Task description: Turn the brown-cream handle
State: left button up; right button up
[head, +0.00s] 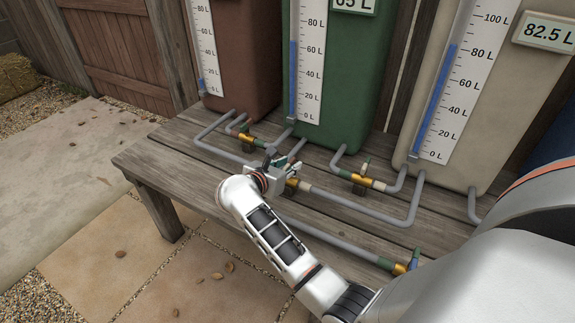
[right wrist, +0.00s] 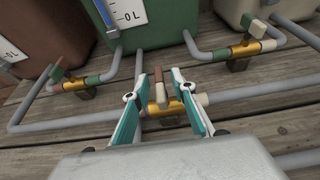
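The brown-cream handle (right wrist: 159,88) sits upright on a brass valve in a grey pipe run. In the right wrist view it stands between the two teal-and-white fingers of my right gripper (right wrist: 160,85), which is open with a gap on each side. In the head view my right gripper (head: 284,165) is low over the bench at this valve and hides most of it. A cream collar shows just right of the valve. My left gripper is not in view.
Other valves are close by: a brown-green one (head: 247,141) and a green-cream one (head: 358,179), plus one nearer the bench's front (head: 403,267). Grey pipes cross the wooden bench (head: 185,165). Brown (head: 246,60), green (head: 351,75) and cream (head: 490,110) tanks stand behind.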

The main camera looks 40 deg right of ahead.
jog(key=shift+w+d+f, duration=0.1)
jog(key=shift+w+d, duration=0.05)
jog(key=shift+d, duration=0.15)
grip_shut()
